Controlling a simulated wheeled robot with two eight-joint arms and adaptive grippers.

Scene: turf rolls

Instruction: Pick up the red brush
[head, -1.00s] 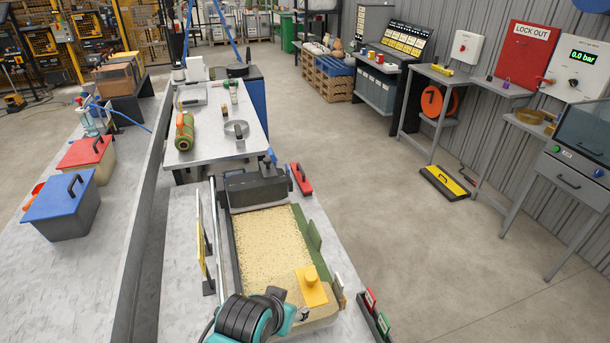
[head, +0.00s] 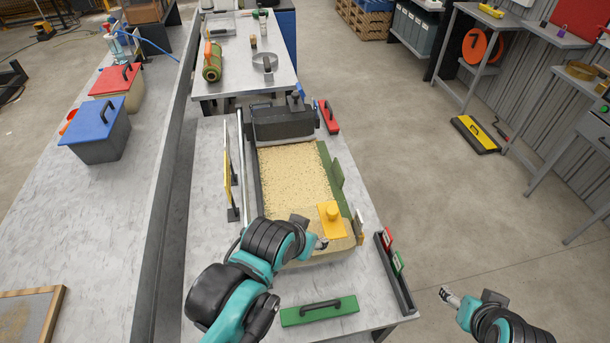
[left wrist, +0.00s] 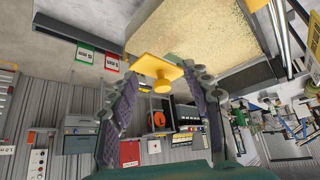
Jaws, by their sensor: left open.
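The red brush (head: 328,116), a red block with a black handle, lies on the grey table right of the dark roller box at the tray's far end. My left gripper (head: 312,238) is over the near end of the tray, beside a yellow float with a knob (head: 332,214), well short of the red brush. In the left wrist view my left gripper (left wrist: 165,105) is open, its fingers spread on either side of the yellow float's knob (left wrist: 162,84); contact is unclear. The red brush is not discernible there. My right gripper (head: 450,297) is off the table's right side, its jaws unclear.
A tray of pale granules (head: 292,172) fills the table's middle. A green brush (head: 318,310) lies at the near edge. A rack with red and green cards (head: 394,270) stands at the right edge. Upright yellow panel (head: 228,180) stands left of the tray.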

